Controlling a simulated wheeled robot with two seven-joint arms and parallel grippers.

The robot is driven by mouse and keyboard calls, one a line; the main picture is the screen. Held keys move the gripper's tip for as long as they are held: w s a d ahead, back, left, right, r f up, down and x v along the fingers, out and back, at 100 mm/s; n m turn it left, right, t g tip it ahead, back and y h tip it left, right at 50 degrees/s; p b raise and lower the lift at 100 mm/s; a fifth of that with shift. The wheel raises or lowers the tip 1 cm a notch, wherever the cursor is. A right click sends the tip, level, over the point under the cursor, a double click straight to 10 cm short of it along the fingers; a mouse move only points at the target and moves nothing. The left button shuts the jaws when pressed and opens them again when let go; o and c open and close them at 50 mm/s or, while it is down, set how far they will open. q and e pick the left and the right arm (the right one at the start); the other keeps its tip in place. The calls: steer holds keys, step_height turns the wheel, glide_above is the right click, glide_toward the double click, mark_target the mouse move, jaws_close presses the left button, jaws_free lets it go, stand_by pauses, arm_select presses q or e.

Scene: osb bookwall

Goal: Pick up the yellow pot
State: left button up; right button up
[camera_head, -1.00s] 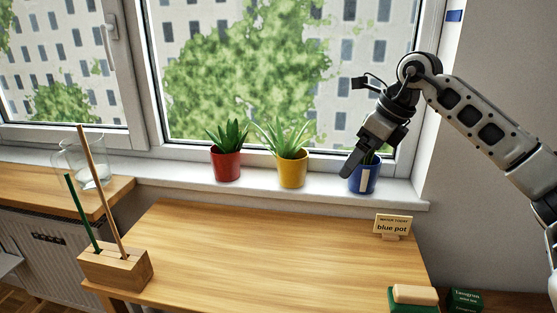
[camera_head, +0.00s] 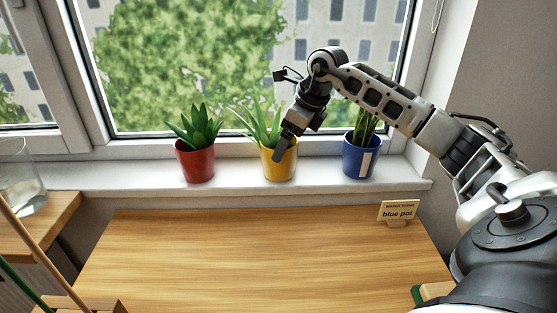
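The yellow pot (camera_head: 278,168) holds a spiky green plant and stands upright on the white windowsill, between the red pot and the blue pot. My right gripper (camera_head: 281,151) comes in from the right, with its dark fingers pointing down in front of the yellow pot's upper rim and over part of its plant. Whether it touches the pot, and whether its fingers are open or shut, I cannot tell. My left gripper is not in view.
The red pot (camera_head: 195,160) stands left and the blue pot (camera_head: 359,157), with a white stripe, right on the sill. A sign reading "blue pot" (camera_head: 398,212) stands on the wooden table (camera_head: 260,255), whose middle is clear. A glass (camera_head: 20,180) stands at left.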

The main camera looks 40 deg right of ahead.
steer(key=w+f, duration=0.1)
steer(key=f, duration=0.1)
steer(key=w+a+f+p, duration=0.1)
steer(key=w+f, duration=0.1)
steer(key=shift+w+f, duration=0.1)
steer(key=shift+f, duration=0.15)
steer(key=shift+w+f, duration=0.1)
steer(key=shift+f, duration=0.25)
steer(key=shift+c, duration=0.3)
steer(key=shift+r, duration=0.1)
steer(key=c, duration=1)
